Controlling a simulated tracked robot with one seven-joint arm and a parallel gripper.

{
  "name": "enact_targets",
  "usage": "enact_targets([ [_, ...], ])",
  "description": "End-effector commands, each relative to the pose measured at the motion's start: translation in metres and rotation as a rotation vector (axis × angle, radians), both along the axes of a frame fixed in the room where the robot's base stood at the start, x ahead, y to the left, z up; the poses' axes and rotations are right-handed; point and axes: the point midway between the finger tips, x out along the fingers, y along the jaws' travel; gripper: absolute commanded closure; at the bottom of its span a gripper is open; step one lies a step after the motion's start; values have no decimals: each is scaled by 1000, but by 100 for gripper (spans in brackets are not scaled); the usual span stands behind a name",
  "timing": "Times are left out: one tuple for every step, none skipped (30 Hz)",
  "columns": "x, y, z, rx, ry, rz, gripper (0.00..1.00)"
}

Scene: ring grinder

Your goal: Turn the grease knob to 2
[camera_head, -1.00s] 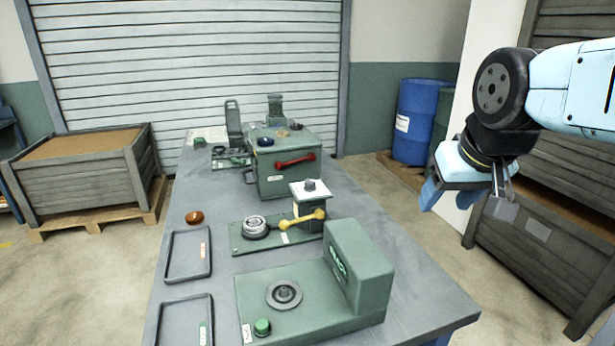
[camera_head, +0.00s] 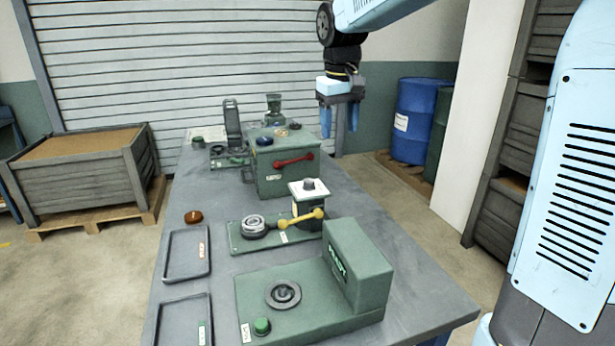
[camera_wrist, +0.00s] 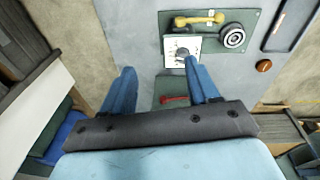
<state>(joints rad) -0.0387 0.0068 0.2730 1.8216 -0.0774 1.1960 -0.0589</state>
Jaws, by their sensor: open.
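A small dark grey knob (camera_head: 308,184) stands on a white-topped green block in the middle of the bench; I take it for the grease knob. In the wrist view the knob (camera_wrist: 181,53) sits on a white plate (camera_wrist: 169,45) with dark dial marks, too small to read. My gripper (camera_head: 339,124) points down with blue fingers apart and empty. It is high, above and right of the green box with the red handle, apart from the knob. In the wrist view the gripper (camera_wrist: 160,70) has the knob just beyond its right finger.
A yellow-handled lever (camera_head: 300,221) is close beside the knob block. A green box with a red handle (camera_head: 294,162) stands behind it, and a green machine (camera_head: 358,268) in front. Two grey trays (camera_head: 187,256) lie at left.

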Motion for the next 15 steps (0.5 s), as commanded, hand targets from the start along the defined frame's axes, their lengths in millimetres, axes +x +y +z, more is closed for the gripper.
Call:
enact_targets([
  [15, 11, -6, 2, 24, 21, 40],
  [23, 16, -9, 2, 35, 32, 40],
  [32, 24, -12, 4, 49, 46, 40],
  [39, 29, -14, 5, 59, 56, 40],
  [45, 34, -17, 6, 70, 65, 40],
  [53, 40, -21, 9, 82, 77, 40],
  [58, 45, -23, 11, 90, 85, 40],
  [63, 48, -26, 13, 99, 93, 40],
  [69, 53, -28, 15, 107, 101, 40],
  [72, 56, -30, 16, 113, 106, 40],
  [75, 58, -32, 17, 119, 110, 40],
  [79, 61, -34, 19, 125, 116, 40],
  [80, 63, -35, 20, 129, 119, 40],
  [82, 64, -35, 20, 132, 121, 40],
  [84, 66, -37, 22, 135, 123, 40],
])
